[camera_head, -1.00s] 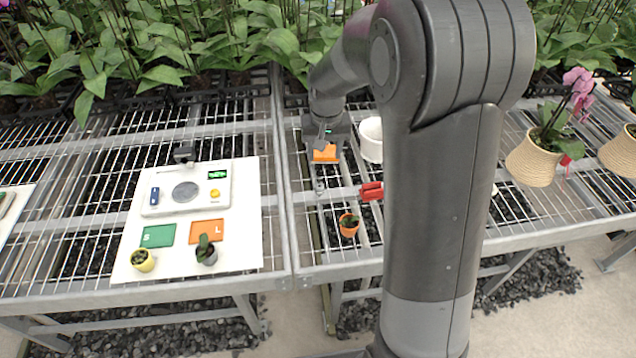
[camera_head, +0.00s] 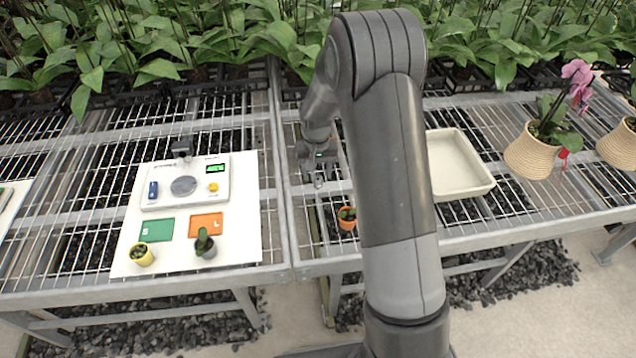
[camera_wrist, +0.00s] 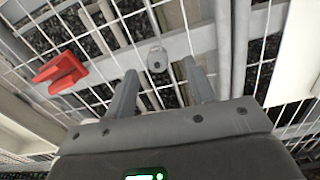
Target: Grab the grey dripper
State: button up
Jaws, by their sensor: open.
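The grey dripper (camera_wrist: 157,60) is a small, rounded grey piece with a dark hole in its end. In the wrist view it lies at the upper middle on the metal bench frame, just ahead of and between my fingertips. My gripper (camera_wrist: 160,76) is open, and nothing shows held between its fingers. In the head view my gripper (camera_head: 317,181) hangs low over the bench, right of the seam between the two bench sections. I cannot clearly tell the dripper from the fingers there.
A red clip-like object (camera_wrist: 61,73) lies left of my fingers. A small orange pot (camera_head: 347,223) stands near my gripper. A white tray (camera_head: 489,186) lies to the right. A white board (camera_head: 130,240) with a scale (camera_head: 215,201) and small pots lies left.

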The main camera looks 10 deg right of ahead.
aim_at(318, 179)
notch_tip(318, 179, down, 5)
jog(key=shift+d+r, duration=0.15)
jog(key=shift+r, duration=0.05)
jog(key=shift+c, duration=0.4)
jog(key=c, duration=1)
jog(key=shift+r, duration=0.15)
